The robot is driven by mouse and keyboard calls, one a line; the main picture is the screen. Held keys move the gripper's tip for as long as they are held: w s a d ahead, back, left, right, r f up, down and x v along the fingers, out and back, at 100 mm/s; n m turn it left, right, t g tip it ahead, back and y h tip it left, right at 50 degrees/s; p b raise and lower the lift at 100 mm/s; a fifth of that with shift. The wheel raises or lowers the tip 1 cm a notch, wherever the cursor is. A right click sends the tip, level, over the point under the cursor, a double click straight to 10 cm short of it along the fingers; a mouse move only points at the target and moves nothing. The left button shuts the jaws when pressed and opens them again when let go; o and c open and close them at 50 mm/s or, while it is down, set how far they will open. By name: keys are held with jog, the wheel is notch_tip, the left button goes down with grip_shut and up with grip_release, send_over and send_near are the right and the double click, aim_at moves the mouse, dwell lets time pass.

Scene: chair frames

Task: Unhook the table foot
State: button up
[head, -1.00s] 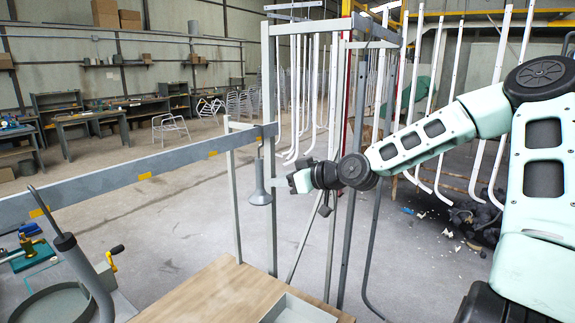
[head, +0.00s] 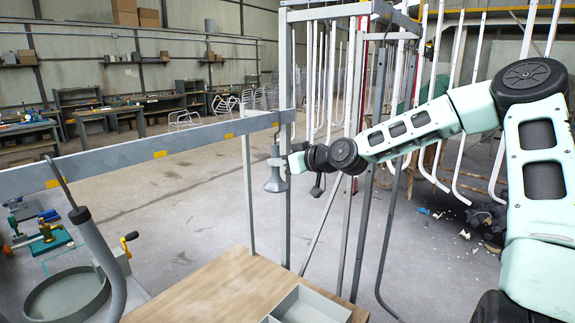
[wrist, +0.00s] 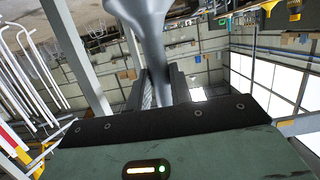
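The table foot (head: 275,181) is a grey, bell-shaped piece with a thin neck and a flared lower end. It hangs upright below the long grey beam, near the beam's right end. My gripper (head: 277,158) reaches it from the right, at its neck. In the wrist view the dark fingers (wrist: 160,90) lie on both sides of the foot's grey neck (wrist: 152,40) and appear closed against it. The hook at its top is too small to make out.
A metal frame (head: 285,200) with white chair tubes (head: 325,80) stands close behind my gripper. Below is a wooden tabletop (head: 215,290) with a grey tray (head: 308,305). A bent grey tube (head: 100,245) stands at left.

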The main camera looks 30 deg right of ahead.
jog(key=shift+s+r, duration=0.1)
grip_shut()
jog(key=shift+w+r+p, duration=0.2)
jog(key=shift+r+p, duration=0.55)
jog(key=shift+r, duration=0.35)
jog(key=shift+s, duration=0.2)
jog(key=shift+s+d+p, duration=0.2)
jog(key=shift+s+d, duration=0.1)
jog(key=shift+s, duration=0.35)
jog(key=shift+s+d+p, duration=0.15)
jog(key=shift+s+d, duration=0.1)
jog(key=shift+s, duration=0.35)
